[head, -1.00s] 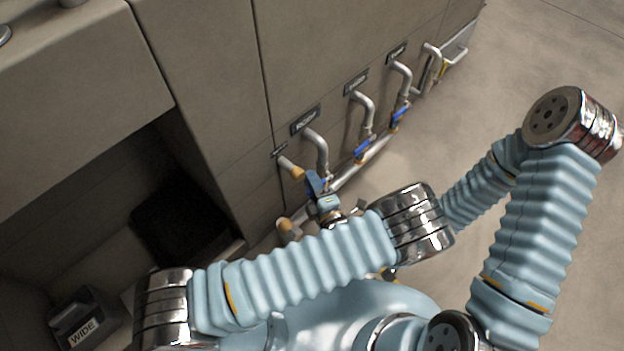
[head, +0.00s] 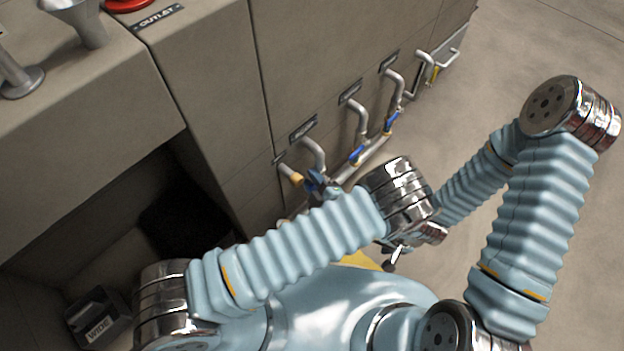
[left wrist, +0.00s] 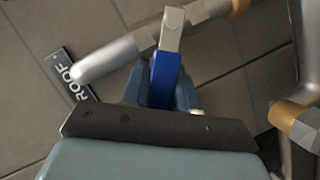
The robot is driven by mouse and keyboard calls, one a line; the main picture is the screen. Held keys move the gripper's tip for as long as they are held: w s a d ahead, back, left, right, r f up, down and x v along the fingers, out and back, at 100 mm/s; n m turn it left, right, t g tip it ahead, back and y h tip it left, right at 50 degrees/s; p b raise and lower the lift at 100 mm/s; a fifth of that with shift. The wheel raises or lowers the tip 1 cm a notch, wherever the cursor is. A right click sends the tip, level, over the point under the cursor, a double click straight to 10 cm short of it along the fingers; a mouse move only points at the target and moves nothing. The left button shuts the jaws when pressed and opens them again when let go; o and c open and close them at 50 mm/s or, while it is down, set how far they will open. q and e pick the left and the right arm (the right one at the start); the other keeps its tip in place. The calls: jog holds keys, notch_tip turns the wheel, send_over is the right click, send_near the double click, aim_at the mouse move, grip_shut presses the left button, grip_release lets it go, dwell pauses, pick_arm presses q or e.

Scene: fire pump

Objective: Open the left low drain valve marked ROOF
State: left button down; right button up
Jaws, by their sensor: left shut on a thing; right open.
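The ROOF label (left wrist: 68,78) is on the panel at left in the left wrist view. A grey pipe (left wrist: 105,60) runs beside it. The valve lever, with a blue sleeve (left wrist: 163,80) and a bare metal end at top, sits between the dark blue fingers of my left gripper (left wrist: 161,92), which is shut on the sleeve. In the head view my left gripper (head: 317,183) is at the nearest bent pipe (head: 314,150), partly hidden by my wrist.
Further bent pipes with blue levers (head: 357,155) (head: 392,122) stand to the right along the panel. A grey pipe (head: 372,152) runs low along them. A dark recess (head: 185,215) and a box marked WIDE (head: 98,322) lie at left. The floor (head: 560,50) is clear at right.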

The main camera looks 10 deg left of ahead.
pick_arm(q)
jog(key=c, duration=1)
grip_release()
jog(key=shift+o, duration=0.2)
jog(key=shift+d, duration=0.1)
jog(key=shift+w+r, duration=0.1)
